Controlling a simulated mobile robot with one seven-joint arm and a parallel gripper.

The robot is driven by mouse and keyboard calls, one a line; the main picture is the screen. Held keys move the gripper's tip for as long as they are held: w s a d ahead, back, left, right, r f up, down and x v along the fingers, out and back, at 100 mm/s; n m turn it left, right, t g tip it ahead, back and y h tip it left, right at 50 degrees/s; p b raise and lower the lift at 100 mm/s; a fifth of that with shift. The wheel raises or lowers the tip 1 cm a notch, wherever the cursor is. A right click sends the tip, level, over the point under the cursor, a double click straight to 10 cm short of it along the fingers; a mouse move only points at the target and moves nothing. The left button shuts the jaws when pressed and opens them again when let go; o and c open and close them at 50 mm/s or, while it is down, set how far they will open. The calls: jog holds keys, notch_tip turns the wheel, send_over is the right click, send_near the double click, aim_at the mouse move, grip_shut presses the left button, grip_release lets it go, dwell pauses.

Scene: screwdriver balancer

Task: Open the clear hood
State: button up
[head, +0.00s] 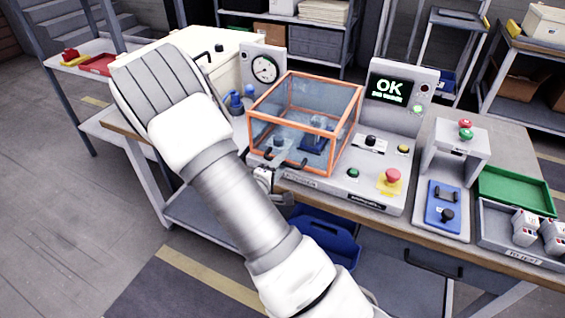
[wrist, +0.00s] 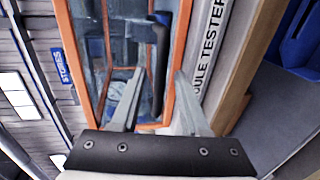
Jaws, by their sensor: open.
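The clear hood (head: 330,92) is a see-through box with an orange frame, and it sits closed on the grey tester. It also fills the middle of the wrist view (wrist: 177,45). A black bar handle (wrist: 159,60) runs along its front face. My gripper (head: 268,180) is low at the hood's front left, mostly behind my own arm in the head view. In the wrist view my gripper (wrist: 158,78) is open, and the handle lies between its two fingers in the picture. I cannot tell whether either finger touches it. A blue fixture (head: 313,135) shows inside the hood.
A screen reading OK (head: 388,88) and a dial gauge (head: 265,69) stand behind the hood. A red button (head: 393,175) is to its right. A green tray (head: 515,190) and a blue pad (head: 443,205) lie further right. A blue bin (head: 325,240) is below the bench.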

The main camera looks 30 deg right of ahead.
jog(key=shift+w+d, duration=0.25)
jog(key=shift+d, duration=0.1)
jog(key=shift+c, duration=0.2)
grip_shut()
jog(key=shift+f, duration=0.1)
dwell(0.9)
